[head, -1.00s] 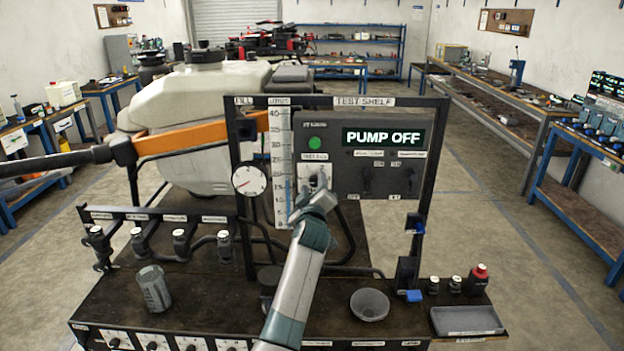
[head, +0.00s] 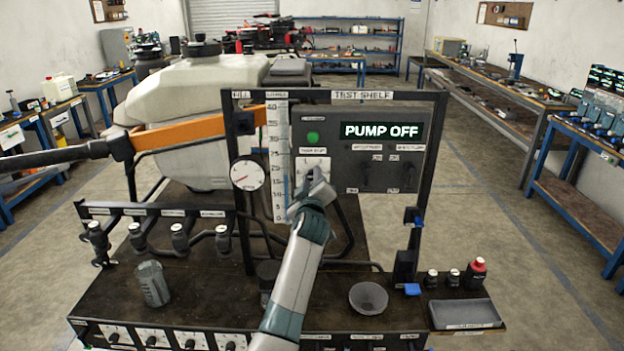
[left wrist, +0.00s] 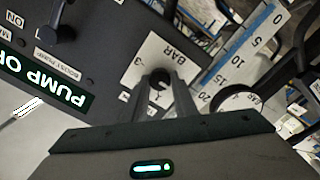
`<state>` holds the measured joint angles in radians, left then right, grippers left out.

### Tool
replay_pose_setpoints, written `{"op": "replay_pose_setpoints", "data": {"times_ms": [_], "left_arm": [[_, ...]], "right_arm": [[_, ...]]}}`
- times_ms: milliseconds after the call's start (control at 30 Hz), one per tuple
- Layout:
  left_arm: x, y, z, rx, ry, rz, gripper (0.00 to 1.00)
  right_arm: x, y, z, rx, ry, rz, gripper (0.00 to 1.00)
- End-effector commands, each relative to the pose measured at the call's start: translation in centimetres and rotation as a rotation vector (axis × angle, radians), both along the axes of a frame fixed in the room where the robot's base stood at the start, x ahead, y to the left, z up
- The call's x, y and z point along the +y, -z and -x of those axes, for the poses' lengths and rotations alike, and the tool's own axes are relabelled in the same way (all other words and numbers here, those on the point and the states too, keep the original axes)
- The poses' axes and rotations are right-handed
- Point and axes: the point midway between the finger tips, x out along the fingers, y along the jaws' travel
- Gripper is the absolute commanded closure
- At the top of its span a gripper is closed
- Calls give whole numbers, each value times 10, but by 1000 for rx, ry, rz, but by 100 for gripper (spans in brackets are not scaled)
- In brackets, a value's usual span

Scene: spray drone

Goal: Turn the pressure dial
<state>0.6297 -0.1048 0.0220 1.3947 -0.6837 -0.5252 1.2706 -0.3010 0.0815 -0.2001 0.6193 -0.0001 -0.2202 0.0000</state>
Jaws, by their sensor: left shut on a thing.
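The pressure dial sits on a white square plate (left wrist: 157,57) marked BAR on the grey control panel. In the left wrist view its dark knob (left wrist: 160,78) lies between the fingertips of my left gripper (left wrist: 160,88). In the head view my left gripper (head: 314,188) reaches up to the plate (head: 314,166) and hides most of the knob. It is shut on the knob. The panel's display (head: 382,131) reads PUMP OFF, and a green button (head: 313,137) sits left of it. My right gripper is not in view.
A round gauge (head: 247,176) and a vertical scale (head: 277,165) stand left of the panel. Two dark switches sit right of the dial. A grey cup (head: 152,284), a bowl (head: 368,299) and a tray (head: 463,314) rest on the bench below.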

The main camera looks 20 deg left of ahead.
Motion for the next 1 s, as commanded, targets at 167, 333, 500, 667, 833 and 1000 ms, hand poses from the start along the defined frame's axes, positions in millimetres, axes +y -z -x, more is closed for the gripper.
{"op": "replay_pose_setpoints", "data": {"times_ms": [167,333,500,667,833,1000], "left_arm": [[0,0,0,16,-1,-58,97],[0,0,0,44,-1,-156,97],[0,-1,0,83,-1,-291,97],[-1,-2,0,123,-1,-436,97],[-1,-2,-1,168,-1,-593,97],[-1,-3,-1,214,-1,-749,97]], "right_arm": [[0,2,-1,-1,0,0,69],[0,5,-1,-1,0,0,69],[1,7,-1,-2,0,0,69],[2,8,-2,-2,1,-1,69],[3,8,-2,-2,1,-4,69],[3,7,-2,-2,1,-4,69]]}}
